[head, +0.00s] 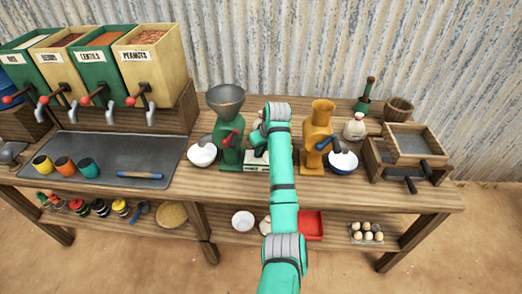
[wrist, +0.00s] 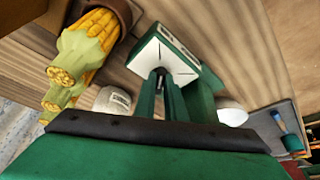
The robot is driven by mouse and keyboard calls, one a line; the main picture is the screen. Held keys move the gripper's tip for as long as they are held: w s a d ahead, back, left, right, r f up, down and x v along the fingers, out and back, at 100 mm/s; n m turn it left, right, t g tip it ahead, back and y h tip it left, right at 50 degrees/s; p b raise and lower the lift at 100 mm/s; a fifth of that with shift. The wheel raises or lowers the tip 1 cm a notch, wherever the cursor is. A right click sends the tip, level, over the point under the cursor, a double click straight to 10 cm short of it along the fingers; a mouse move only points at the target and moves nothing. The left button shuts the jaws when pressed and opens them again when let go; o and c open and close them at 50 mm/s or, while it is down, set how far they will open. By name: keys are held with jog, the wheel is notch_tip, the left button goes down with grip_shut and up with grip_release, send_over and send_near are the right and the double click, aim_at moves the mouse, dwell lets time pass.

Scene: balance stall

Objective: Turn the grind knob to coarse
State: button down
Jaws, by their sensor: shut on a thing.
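A box with a white face (wrist: 176,58) marked with dark lines and with green edges is in the middle of the wrist view. My gripper (wrist: 160,80) reaches its front, with two green fingers close together. The fingers are shut on a small dark knob at the face, mostly hidden between the fingertips; its pointing direction cannot be read. In the head view, my arm covers the gripper and knob. The green grinder (head: 229,130) stands left of my arm, and the yellow grinder (head: 318,130) stands right of it. A pale low box (head: 256,162) shows beside the arm.
A white bowl (head: 202,155) stands by the green grinder and a blue-rimmed bowl (head: 343,162) by the yellow one. A grey tray (head: 110,147) lies left, with cups. A wooden sieve box (head: 408,145) stands right. In the wrist view, yellow corn-like pieces (wrist: 80,55) are close at left.

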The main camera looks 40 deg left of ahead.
jog(key=shift+s+m+t+h, duration=0.15)
jog(key=shift+m+t, duration=0.05)
jog(key=shift+m, duration=0.4)
jog(key=shift+s+m+t+h, duration=0.1)
jog(key=shift+m+t+h, duration=0.1)
jog(key=shift+m, duration=0.4)
jog(key=c, duration=1.8)
grip_release()
jog(key=v, duration=1)
jog(key=shift+s+d+r, duration=0.1)
jog(key=shift+d+r, duration=0.05)
jog(key=shift+r, duration=0.2)
